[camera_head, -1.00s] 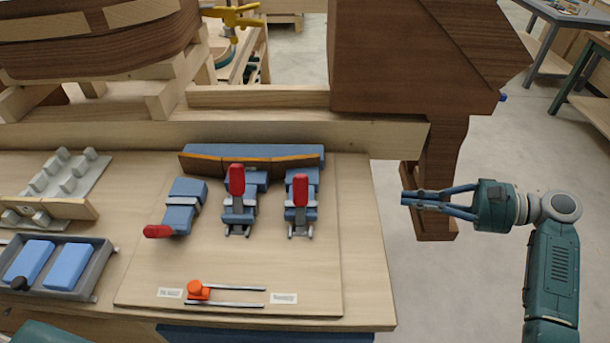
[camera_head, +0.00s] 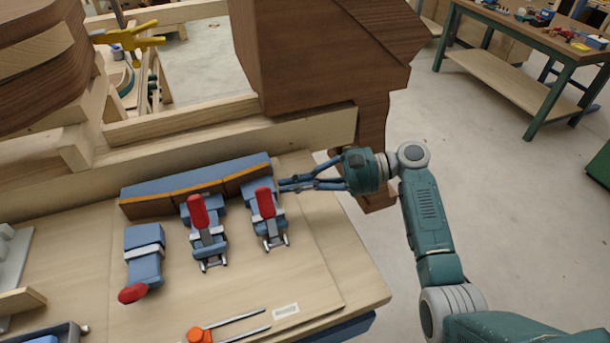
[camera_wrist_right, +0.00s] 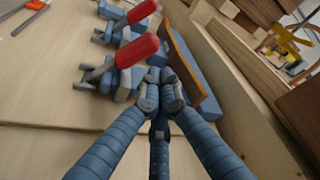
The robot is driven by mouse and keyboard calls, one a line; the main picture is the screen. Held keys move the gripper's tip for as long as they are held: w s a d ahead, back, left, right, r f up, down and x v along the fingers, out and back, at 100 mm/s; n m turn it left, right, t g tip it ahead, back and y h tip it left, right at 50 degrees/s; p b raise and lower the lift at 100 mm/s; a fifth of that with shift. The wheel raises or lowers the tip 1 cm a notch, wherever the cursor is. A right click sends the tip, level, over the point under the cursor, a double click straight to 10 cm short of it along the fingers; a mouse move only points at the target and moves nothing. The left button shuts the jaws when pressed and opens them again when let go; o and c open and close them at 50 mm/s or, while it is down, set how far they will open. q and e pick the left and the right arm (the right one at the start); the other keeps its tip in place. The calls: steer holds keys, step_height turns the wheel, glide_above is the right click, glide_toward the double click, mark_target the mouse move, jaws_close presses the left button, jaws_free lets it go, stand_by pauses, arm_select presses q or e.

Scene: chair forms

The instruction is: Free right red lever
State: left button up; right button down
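The right red lever (camera_head: 265,202) stands upright on the rightmost blue-grey clamp (camera_head: 273,228), at the right end of the curved form. In the right wrist view the nearest red lever (camera_wrist_right: 137,51) is just ahead and left of the fingertips. My right gripper (camera_head: 284,185) has its fingertips drawn together beside that lever, on its right. In the wrist view the gripper (camera_wrist_right: 160,88) shows nothing clearly held; whether it touches the clamp or lever cannot be told. My left gripper is not in view.
A middle clamp with an upright red lever (camera_head: 198,211) stands to the left, and a further clamp has its red lever (camera_head: 132,293) lowered. The blue form with an orange-edged strip (camera_head: 172,205) runs behind them. An orange slider (camera_head: 196,335) is at the front. Brown wooden furniture (camera_head: 310,60) rises behind.

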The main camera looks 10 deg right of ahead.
steer(key=x, duration=0.3)
steer(key=shift+a+p, duration=0.35)
steer(key=shift+p, duration=0.05)
steer(key=shift+a, duration=0.1)
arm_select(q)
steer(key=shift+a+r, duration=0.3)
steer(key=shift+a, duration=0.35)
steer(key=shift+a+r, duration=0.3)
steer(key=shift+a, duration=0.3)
arm_select(e)
steer(key=shift+f, duration=0.1)
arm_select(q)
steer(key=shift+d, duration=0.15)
